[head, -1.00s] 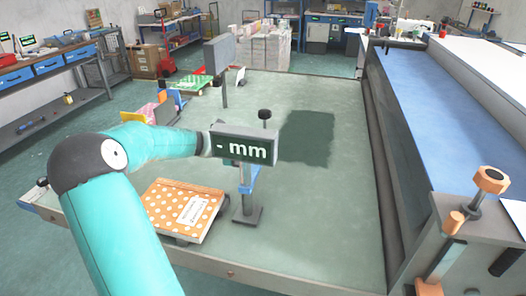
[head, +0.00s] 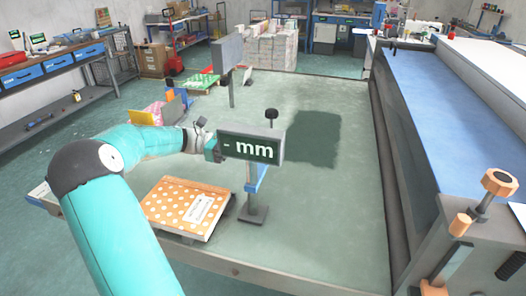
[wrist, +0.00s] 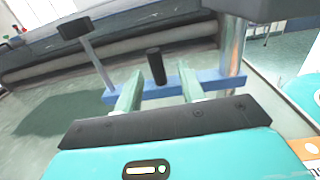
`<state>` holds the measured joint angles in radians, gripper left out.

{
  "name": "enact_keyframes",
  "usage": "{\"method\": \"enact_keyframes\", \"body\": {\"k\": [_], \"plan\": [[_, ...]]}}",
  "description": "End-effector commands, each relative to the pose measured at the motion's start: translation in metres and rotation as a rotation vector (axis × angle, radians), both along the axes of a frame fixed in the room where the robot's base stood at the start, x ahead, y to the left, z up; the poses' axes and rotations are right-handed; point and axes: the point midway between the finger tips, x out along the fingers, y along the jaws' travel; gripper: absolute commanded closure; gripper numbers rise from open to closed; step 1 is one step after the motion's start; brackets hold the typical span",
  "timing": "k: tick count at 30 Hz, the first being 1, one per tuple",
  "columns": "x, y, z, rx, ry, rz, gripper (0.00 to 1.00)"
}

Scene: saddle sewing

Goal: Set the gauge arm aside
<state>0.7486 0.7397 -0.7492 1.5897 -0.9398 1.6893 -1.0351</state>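The gauge has a dark display box (head: 252,147) reading "- mm", a post on a flat dark foot (head: 252,215) and a blue arm (head: 257,180) below the display. In the wrist view the blue arm (wrist: 168,88) runs crosswise, with a short black knob (wrist: 157,66) standing up at it. My gripper (wrist: 160,88) is open, one pale green finger on each side of the knob, the tips at the blue arm. Whether they touch it, I cannot tell. In the head view my gripper (head: 212,147) is at the display's left edge, partly hidden.
An orange dotted book (head: 186,208) lies at the table's near left edge. A grey upright panel (head: 228,62) on a post and colourful items stand farther back. A long machine with a blue bed (head: 425,100) borders the right. The table's right middle is clear.

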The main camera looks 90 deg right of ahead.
Motion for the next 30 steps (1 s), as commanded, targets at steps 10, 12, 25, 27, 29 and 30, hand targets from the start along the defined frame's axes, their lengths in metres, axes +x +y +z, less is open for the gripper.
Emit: {"method": "enact_keyframes", "body": {"k": [10, 12, 25, 27, 29, 30], "plan": [[0.061, -0.014, -0.001, 0.001, 0.0, 0.0, 0.6], [0.065, -0.015, -0.001, 0.001, 0.001, -0.001, 0.6], [0.067, -0.015, -0.001, 0.002, 0.0, -0.002, 0.6], [0.067, -0.015, -0.001, 0.002, 0.0, -0.002, 0.6], [0.067, -0.015, -0.001, 0.002, 0.0, -0.002, 0.6], [0.067, -0.015, -0.001, 0.002, 0.0, -0.002, 0.6]]}}
